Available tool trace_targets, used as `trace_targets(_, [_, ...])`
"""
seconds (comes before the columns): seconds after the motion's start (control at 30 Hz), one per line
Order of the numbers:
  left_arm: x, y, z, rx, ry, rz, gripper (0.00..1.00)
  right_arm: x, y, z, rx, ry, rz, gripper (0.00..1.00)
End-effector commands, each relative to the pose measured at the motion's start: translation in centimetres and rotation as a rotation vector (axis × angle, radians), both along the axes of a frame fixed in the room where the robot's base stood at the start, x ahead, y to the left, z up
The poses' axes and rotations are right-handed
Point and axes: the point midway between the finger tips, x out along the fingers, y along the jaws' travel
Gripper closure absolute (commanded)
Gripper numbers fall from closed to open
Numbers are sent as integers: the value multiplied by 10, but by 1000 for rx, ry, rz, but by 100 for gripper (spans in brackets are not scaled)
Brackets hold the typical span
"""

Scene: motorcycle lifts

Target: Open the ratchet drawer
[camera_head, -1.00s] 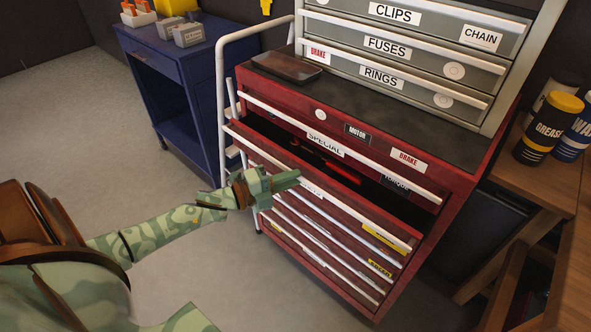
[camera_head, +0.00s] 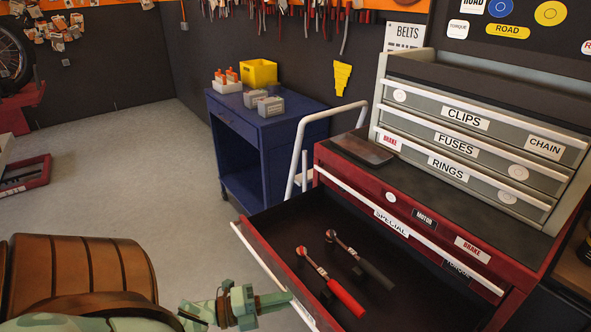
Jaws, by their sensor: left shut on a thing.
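The ratchet drawer (camera_head: 268,247) of the red tool chest (camera_head: 350,172) is pulled well out. Two ratchets lie inside it, one with a red handle (camera_head: 345,297) and one with a black handle (camera_head: 376,272). My left gripper (camera_head: 281,298) is at the drawer's white handle bar (camera_head: 262,263), at the lower edge of the picture, and is shut on it. The fingertips are partly hidden by the gripper's own body. My right gripper is not in view.
A grey drawer unit (camera_head: 479,143) stands on the chest, beside a dark tray (camera_head: 361,149). A blue cart (camera_head: 262,150) with small boxes stands behind the white side rail (camera_head: 300,150). The grey floor at left is mostly clear.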

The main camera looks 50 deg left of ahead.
Motion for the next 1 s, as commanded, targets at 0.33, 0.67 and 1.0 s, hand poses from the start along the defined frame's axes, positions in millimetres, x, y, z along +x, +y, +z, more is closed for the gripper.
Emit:
trace_targets(0.33, [-17,2,-1,0,1,1,100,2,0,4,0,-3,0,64])
trace_targets(0.67, [-17,2,-1,0,1,1,73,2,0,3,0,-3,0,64])
trace_targets(1.0, [-16,1,0,0,0,0,65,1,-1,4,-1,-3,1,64])
